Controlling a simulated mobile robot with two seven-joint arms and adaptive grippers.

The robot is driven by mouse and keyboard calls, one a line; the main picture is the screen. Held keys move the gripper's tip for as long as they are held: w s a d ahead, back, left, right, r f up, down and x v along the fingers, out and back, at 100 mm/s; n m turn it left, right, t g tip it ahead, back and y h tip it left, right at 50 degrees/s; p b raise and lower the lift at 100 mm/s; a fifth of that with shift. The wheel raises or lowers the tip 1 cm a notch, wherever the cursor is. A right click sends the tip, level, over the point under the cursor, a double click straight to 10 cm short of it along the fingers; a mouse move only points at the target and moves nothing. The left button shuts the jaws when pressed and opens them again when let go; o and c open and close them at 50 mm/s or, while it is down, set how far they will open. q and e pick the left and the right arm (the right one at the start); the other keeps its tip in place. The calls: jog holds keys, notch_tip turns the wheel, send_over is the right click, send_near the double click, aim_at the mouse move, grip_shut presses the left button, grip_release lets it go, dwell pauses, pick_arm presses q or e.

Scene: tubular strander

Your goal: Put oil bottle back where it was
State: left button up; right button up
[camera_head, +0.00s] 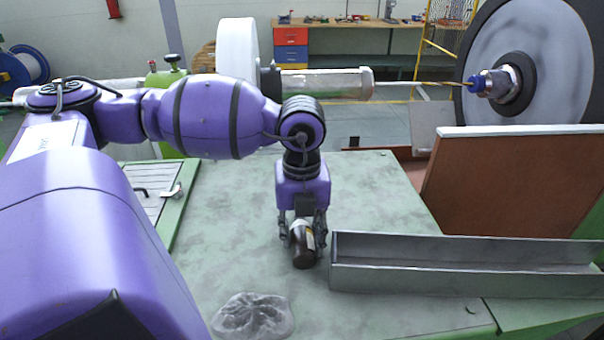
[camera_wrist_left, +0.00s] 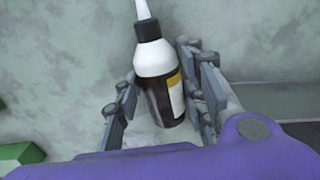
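My left gripper (camera_head: 303,232) is low over the green-grey table top, with a finger on each side of the bottle. In the left wrist view the fingers (camera_wrist_left: 158,88) lie close against the bottle's sides, shut on it. The bottle is slightly tilted in that view. Whether its base touches the table cannot be told. My right gripper is not in view.
A long grey metal tray (camera_head: 465,278) lies just right of the bottle. A crumpled clear plastic piece (camera_head: 252,315) lies on the table (camera_head: 375,195) in front. A brown panel (camera_head: 510,185) stands at the right. The table behind the tray is clear.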

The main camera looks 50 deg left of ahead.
pick_arm(q)
grip_shut()
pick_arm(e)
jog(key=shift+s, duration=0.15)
pick_arm(q)
jog(key=shift+r, duration=0.15)
jog(key=shift+r, duration=0.55)
jog(key=s+d+r, duration=0.1)
jog(key=r, duration=0.1)
jog(key=d+r, duration=0.1)
jog(key=r, duration=0.1)
jog(key=s+d+r, duration=0.1)
jog(key=r, duration=0.2)
jog(key=shift+s+d+r, duration=0.1)
jog(key=shift+s+d, duration=0.2)
jog(key=s+d+r+b, duration=0.4)
jog(key=d+b, duration=0.3)
jog(key=b, duration=0.3)
jog(key=shift+s+d+r, duration=0.25)
jog(key=shift+s+d, duration=0.1)
jog(key=shift+s, duration=0.5)
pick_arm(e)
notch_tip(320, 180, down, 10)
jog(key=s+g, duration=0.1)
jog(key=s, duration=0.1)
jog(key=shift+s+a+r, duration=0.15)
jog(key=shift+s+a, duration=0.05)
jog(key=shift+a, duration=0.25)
